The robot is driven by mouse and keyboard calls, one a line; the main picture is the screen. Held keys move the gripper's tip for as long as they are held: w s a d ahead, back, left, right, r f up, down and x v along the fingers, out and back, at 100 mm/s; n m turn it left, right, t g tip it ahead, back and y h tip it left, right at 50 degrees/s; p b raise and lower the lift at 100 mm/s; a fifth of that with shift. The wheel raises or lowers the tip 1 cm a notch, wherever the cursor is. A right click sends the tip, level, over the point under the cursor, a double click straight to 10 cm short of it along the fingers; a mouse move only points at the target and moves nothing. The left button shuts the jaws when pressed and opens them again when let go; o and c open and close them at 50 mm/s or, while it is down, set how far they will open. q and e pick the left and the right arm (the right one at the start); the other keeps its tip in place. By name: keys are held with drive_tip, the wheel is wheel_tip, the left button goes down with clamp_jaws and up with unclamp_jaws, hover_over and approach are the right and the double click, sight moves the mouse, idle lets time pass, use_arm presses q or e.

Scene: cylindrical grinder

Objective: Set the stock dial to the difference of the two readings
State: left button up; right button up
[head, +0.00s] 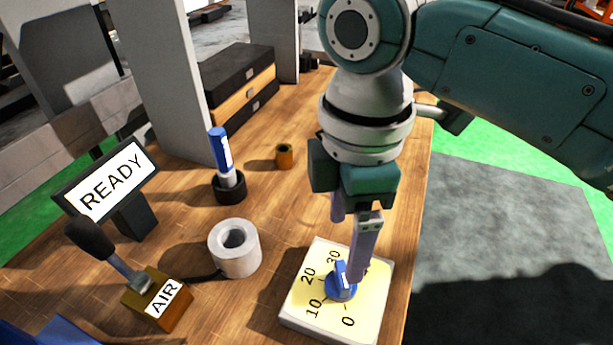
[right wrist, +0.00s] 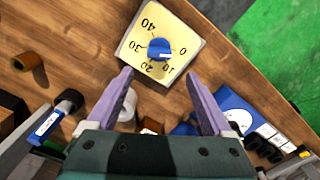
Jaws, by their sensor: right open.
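The stock dial is a pale yellow square plate (head: 372,296) at the front right of the table, marked with numbers from 0 up to 40. It also shows in the right wrist view (right wrist: 137,50). Its blue knob (head: 341,288) sits at the centre with a white mark; I cannot tell for sure which number the mark points to. The knob also shows in the right wrist view (right wrist: 158,49). My right gripper (head: 347,250) is open and empty, pointing down over the dial, its fingers partly hiding it. In the right wrist view the knob lies beyond the gap between its fingertips (right wrist: 158,73).
A READY screen (head: 112,182), an AIR lever box (head: 160,300), a white ring (head: 235,250), a blue-and-white marker-like piece (head: 222,155) in a black holder and a brass bushing (head: 284,156) stand left of the dial. A blue panel with white tiles (right wrist: 238,107) shows in the wrist view.

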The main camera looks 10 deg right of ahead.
sight(339, 273)
wheel_tip(339, 273, down, 10)
drive_tip(key=shift+w+r+b, duration=0.1)
drive_tip(key=shift+r+b, duration=0.15)
drive_tip(key=shift+b, duration=0.95)
drive_tip(key=c, duration=1.3)
